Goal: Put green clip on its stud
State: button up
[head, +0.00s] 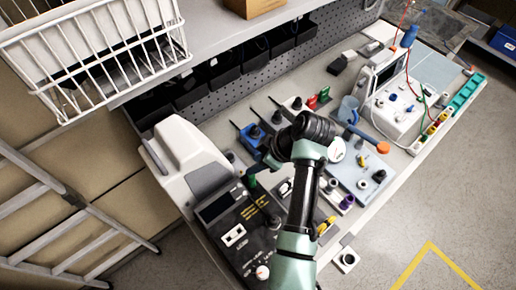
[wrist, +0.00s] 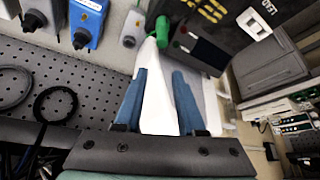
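A small green piece (head: 251,182) shows just beyond my gripper (head: 262,167) in the head view, at the edge of the dark pump panel. In the wrist view a green rounded piece (wrist: 185,38) lies ahead of my gripper (wrist: 161,75), apart from the fingertips. My two blue fingers stand apart, with a white shape (wrist: 158,90) visible between them; I cannot tell how far behind them it is. Another green piece (head: 311,102) stands by a red one (head: 323,94) at the back of the bench. I cannot tell which green piece is the clip, nor pick out its stud.
A white and grey machine (head: 185,165) stands left of my gripper. The dark panel (head: 243,235) lies in front. A monitor unit (head: 392,105) stands right. Black bins (head: 228,68) line the back wall.

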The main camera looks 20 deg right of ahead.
aim_at(254, 177)
notch_tip(254, 177, down, 6)
jog(key=b, duration=0.4)
jog(key=shift+w+r, duration=0.1)
jog(key=shift+s+a+f+b, duration=0.1)
jog(key=shift+s+f+b, duration=0.15)
jog(key=shift+f+b, duration=0.4)
jog(key=shift+w+f, duration=0.1)
jog(key=shift+w, duration=0.1)
grip_shut()
jog(key=shift+r+p, duration=2.1)
jog(key=shift+r, duration=0.5)
